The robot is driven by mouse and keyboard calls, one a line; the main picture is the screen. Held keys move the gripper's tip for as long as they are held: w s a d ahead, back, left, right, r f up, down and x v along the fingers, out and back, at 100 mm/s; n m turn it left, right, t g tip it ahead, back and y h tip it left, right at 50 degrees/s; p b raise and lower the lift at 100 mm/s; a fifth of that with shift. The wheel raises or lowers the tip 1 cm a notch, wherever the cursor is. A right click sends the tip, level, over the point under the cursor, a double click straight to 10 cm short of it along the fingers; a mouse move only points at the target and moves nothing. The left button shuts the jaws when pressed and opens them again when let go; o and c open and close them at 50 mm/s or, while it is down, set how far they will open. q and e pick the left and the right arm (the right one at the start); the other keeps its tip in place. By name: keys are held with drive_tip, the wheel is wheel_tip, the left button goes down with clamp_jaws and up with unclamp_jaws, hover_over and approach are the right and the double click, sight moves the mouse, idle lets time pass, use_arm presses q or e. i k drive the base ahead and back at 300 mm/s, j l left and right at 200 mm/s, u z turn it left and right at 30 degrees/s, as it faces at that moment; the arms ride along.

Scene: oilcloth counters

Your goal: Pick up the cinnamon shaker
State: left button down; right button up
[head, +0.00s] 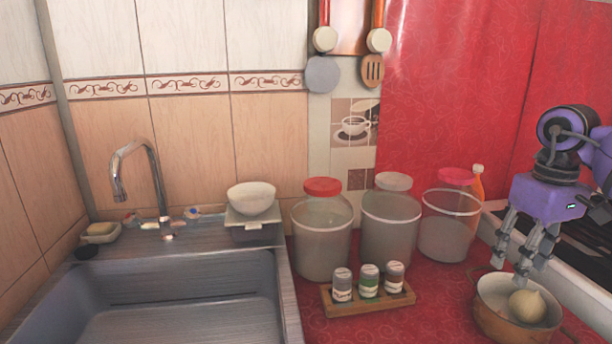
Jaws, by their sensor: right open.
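Three small shakers with grey lids stand upright in a row on a wooden tray (372,305) on the red counter. The left shaker (342,286) has a pale label with dark print, the middle shaker (368,283) a green and white label, and the right shaker (393,278) a dull, brownish label. The print is too small to tell which is the cinnamon shaker. My right gripper (510,270) is open and empty, pointing down over the pot, well to the right of the tray. My left gripper is not in view.
Three big jars, a red-lidded one (322,240), a pale-lidded one (390,230) and another red-lidded one (448,228), stand behind the tray. A pot (497,325) with an onion (527,306) is at the right. A sink (180,310) is at the left.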

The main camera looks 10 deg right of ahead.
sight(395, 270)
drive_tip(key=k+j, duration=0.7)
drive_tip(key=j, duration=0.15)
